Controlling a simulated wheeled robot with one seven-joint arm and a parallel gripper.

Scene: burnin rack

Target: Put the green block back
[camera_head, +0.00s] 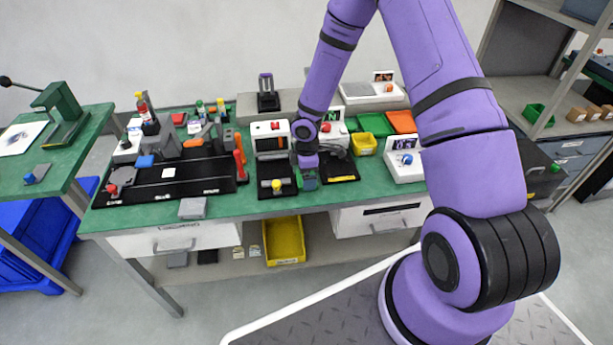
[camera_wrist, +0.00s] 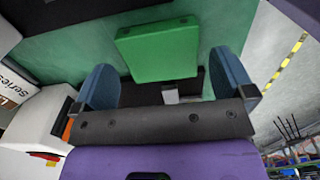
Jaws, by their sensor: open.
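The green block (camera_wrist: 160,50) shows in the wrist view as a flat-faced green piece, in line with the space between my fingertips. My gripper (camera_wrist: 163,72) is open, with one blue-grey finger on each side. A gap shows between the block and the right finger; the left finger is close to its edge. I cannot tell how deep the block sits between the fingers. In the head view my gripper (camera_head: 307,172) points down at the front part of the green worktop (camera_head: 240,207), and a small green piece shows at its fingers, partly hidden.
A black pad with a yellow knob (camera_head: 276,185) lies just left of my gripper, and another black pad (camera_head: 341,170) lies to the right. White devices (camera_head: 271,140) stand behind. A yellow bin (camera_head: 364,144), a green tray (camera_head: 376,124) and an orange tray (camera_head: 401,121) are farther right.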

